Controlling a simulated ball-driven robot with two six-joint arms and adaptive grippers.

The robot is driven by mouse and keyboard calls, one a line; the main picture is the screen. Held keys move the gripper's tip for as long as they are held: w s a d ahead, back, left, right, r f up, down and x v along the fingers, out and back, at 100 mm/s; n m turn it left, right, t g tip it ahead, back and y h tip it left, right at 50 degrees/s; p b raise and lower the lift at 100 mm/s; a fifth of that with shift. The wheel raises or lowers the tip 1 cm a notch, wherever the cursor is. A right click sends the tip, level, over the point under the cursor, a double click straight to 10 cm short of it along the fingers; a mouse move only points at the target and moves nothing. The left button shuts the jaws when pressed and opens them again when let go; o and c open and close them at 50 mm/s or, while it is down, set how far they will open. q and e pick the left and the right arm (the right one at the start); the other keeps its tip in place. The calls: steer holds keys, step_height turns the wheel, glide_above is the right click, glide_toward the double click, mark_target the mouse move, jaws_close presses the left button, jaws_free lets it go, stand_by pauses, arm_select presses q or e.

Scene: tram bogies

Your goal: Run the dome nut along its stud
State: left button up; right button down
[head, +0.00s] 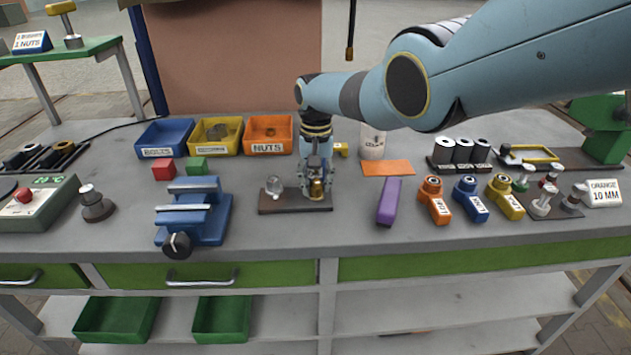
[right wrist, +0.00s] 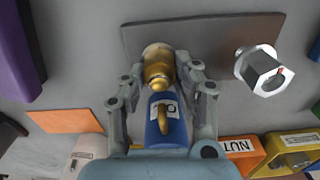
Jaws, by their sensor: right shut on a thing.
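The brass dome nut (right wrist: 157,65) sits over the dark base plate (right wrist: 205,35), between the fingertips of my right gripper (right wrist: 160,75). In the head view my right gripper (head: 317,180) reaches down from above, shut on the brass nut (head: 317,190) at the right part of the plate (head: 290,207). The stud under the nut is hidden, so I cannot tell how far down the nut sits. A silver hex-ended fitting (head: 273,186) stands on the plate's left part; it also shows in the right wrist view (right wrist: 262,70). My left gripper is not in view.
A labelled blue object (right wrist: 165,122) shows between my fingers; I cannot tell if it touches them. A blue vise (head: 205,210) stands left of the plate, a purple block (head: 389,200) right. Bins including an orange one (head: 268,147) stand behind. The bench front is clear.

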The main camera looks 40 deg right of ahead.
mark_target(317, 181)
steer(key=m, duration=0.5)
steer(key=shift+w+d+r+m, duration=0.1)
steer(key=shift+d+r+m, duration=0.15)
steer(key=shift+m, duration=0.15)
steer(key=shift+m, duration=0.3)
steer(key=c, duration=1.4)
jaws_free()
steer(key=o, duration=0.4)
steer(key=shift+a, duration=0.15)
steer(key=shift+f, duration=0.15)
step_height(317, 181, up, 12)
